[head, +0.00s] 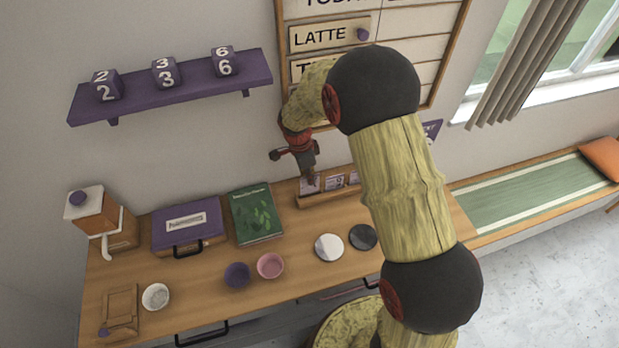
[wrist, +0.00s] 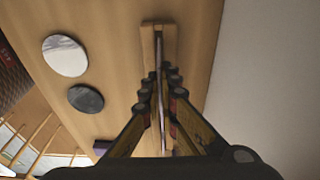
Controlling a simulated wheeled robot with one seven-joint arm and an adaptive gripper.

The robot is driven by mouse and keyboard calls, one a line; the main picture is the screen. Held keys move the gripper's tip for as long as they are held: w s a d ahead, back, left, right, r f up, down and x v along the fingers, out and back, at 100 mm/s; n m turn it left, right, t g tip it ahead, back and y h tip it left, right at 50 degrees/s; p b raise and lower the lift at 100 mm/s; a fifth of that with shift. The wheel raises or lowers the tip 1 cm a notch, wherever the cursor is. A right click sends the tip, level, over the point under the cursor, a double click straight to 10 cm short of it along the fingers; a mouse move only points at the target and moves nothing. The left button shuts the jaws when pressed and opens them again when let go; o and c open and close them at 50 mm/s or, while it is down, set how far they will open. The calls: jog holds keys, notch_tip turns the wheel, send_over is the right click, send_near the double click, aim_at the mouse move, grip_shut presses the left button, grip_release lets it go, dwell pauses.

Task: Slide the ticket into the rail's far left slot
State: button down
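The rail (head: 330,195) is a low wooden bar near the back edge of the counter; it also shows end-on in the wrist view (wrist: 149,42). A pale purple ticket (head: 309,188) is at the rail's left end, directly under my gripper (head: 312,180). In the wrist view my gripper (wrist: 158,80) has its fingers close together on either side of the thin, edge-on ticket (wrist: 163,120). It looks shut on it. Whether the ticket's lower edge is seated in the slot is hidden. Two other tickets (head: 334,182) (head: 354,178) stand farther right in the rail.
A green book (head: 256,213) and purple case (head: 187,226) lie left of the rail. A white disc (head: 329,247) and dark disc (head: 363,237) lie in front. The menu board (head: 335,35) hangs behind my arm. A purple shelf (head: 170,88) is on the wall.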

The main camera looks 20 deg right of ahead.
jog(key=shift+f+b, duration=1.3)
jog(key=shift+f, duration=0.25)
jog(key=c, duration=2.6)
grip_release()
jog(key=o, duration=0.6)
jog(key=shift+o, duration=0.2)
jog(key=shift+a+r, duration=0.2)
jog(key=shift+r, duration=1.05)
jog(key=shift+a+r, duration=0.15)
jog(key=shift+r, duration=1.1)
jog(key=shift+a+r, duration=0.2)
jog(key=shift+r, duration=1.05)
